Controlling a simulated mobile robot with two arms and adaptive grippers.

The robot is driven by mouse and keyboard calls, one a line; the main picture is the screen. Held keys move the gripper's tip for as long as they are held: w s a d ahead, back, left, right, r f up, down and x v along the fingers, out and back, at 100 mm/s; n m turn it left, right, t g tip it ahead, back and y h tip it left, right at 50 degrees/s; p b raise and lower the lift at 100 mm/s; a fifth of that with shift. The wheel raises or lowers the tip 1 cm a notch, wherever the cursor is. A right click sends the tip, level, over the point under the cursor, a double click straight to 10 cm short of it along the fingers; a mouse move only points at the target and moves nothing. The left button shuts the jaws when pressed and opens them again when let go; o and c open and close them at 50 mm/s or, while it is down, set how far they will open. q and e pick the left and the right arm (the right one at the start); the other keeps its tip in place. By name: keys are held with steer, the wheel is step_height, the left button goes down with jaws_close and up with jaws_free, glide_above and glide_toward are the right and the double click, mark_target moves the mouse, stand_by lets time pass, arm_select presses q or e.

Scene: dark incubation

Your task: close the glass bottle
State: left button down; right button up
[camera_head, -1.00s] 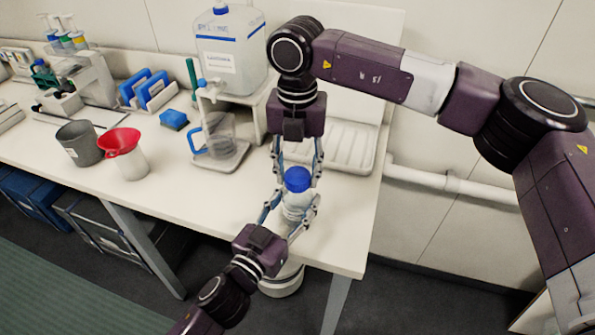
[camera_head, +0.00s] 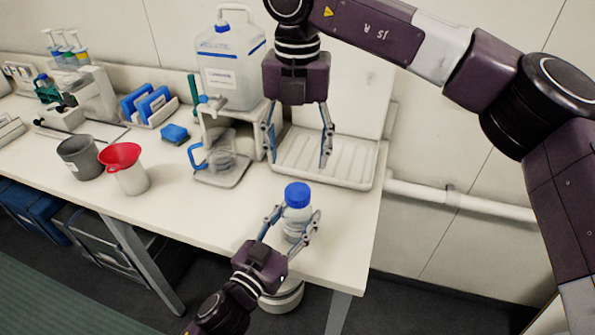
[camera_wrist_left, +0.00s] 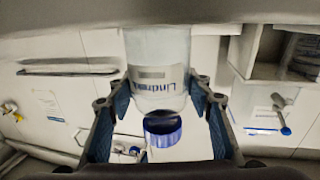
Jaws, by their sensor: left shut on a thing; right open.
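The glass bottle (camera_head: 294,221) stands upright near the right front edge of the bench, its blue cap (camera_head: 297,195) on top. My left gripper (camera_head: 295,232) is shut around the bottle's body from the front. In the left wrist view, the bottle (camera_wrist_left: 158,75) is between the fingers and the cap (camera_wrist_left: 163,135) shows at its neck end, with a dark band between them. I cannot tell how tightly the cap sits. My right gripper (camera_head: 299,160) is open and empty, pointing down above and behind the cap, clear of it.
A white ribbed tray (camera_head: 350,178) lies behind the bottle. A large jug (camera_head: 230,75) on a stand and a clear pitcher (camera_head: 222,155) are to the left. Further left are a red funnel in a white container (camera_head: 132,180) and a grey beaker (camera_head: 78,160).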

step_height(320, 180, up, 2)
steer(key=shift+r, duration=0.15)
arm_select(q)
steer(key=c, duration=0.9)
jaws_free()
steer(key=v, duration=1.2)
steer(key=shift+a, duration=0.1)
